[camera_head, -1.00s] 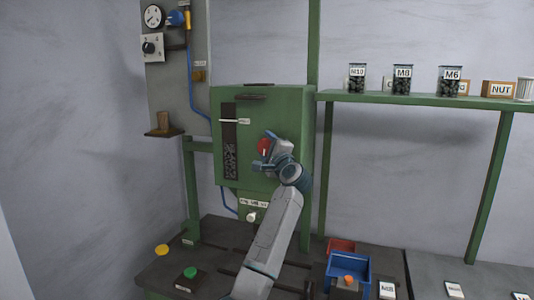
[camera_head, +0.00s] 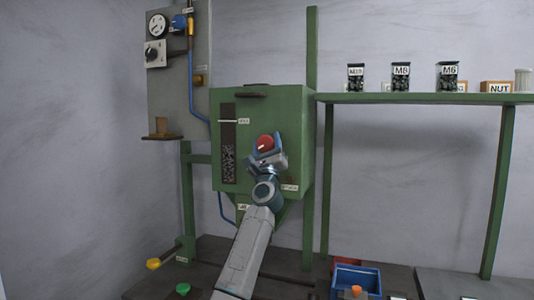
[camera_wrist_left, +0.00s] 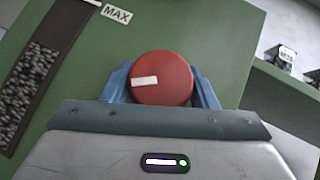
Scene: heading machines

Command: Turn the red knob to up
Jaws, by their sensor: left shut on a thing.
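The red knob (camera_head: 265,142) is round and sits on the front of a green machine box (camera_head: 286,110). In the left wrist view the knob (camera_wrist_left: 175,90) carries a white mark that points to its left side, lower left relative to the box. My left gripper (camera_head: 266,150) reaches the knob from below. Its two blue fingers lie on either side of the knob in the left wrist view and are shut on it. The knob's lower edge is hidden behind the gripper there. My right gripper is not in view.
A dark level window (camera_head: 229,150) with a MAX label (camera_wrist_left: 116,13) is left of the knob. A grey gauge panel (camera_head: 168,95) stands at the left. A green shelf (camera_head: 420,98) with jars is at the right. A blue bin (camera_head: 355,281) stands below.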

